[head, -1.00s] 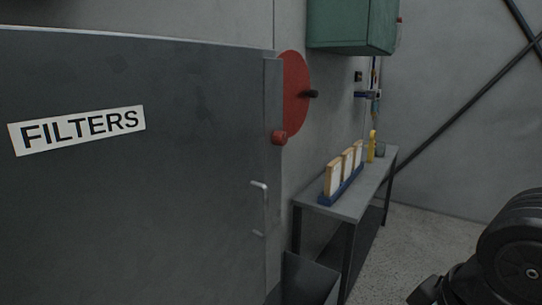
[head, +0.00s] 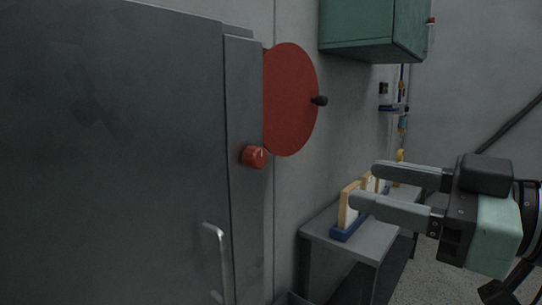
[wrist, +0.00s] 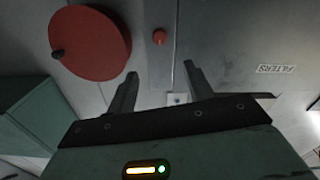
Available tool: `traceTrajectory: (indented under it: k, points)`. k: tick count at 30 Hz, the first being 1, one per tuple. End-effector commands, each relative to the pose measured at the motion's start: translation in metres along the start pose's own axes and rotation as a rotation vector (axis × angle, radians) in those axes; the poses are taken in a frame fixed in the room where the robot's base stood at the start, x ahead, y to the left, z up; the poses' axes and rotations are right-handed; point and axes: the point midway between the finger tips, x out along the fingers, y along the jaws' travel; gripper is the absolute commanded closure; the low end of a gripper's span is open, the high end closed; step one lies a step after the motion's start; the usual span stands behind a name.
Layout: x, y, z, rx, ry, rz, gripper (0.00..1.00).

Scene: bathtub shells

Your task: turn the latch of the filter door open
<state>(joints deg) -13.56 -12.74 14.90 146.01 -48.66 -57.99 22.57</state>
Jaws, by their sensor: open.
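The grey filter door (head: 110,150) fills the left of the head view. A red knob with a pale mark, which looks like the latch (head: 255,157), sits at its right edge, above a pale bar handle (head: 214,255). The knob also shows in the wrist view (wrist: 159,37), beyond the fingertips. The FILTERS label (wrist: 276,68) is right of it there. My gripper (head: 364,182) is open and empty, right of the knob and apart from it. The fingers also show in the wrist view (wrist: 160,75), with the knob roughly in line between them.
A large red disc (head: 290,100) with a black knob (head: 320,100) is on the wall right of the latch. A green cabinet (head: 365,30) hangs above. A grey bench (head: 345,243) with a blue rack (head: 350,230) of upright panels stands behind my gripper. Clear air separates gripper and door.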

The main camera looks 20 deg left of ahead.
Motion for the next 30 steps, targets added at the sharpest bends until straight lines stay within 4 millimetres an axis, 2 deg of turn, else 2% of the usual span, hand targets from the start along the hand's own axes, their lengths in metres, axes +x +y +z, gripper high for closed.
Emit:
traceTrajectory:
  k: [1,12,26,30]
  points:
    - [0.006,0.001,-0.005,0.006,-0.003,-0.002,0.48]
    - [0.042,0.001,-0.005,0.007,-0.005,-0.001,0.48]
    - [0.074,0.001,-0.005,0.005,-0.006,0.000,0.48]
    - [0.101,-0.001,-0.002,0.003,-0.003,-0.001,0.48]
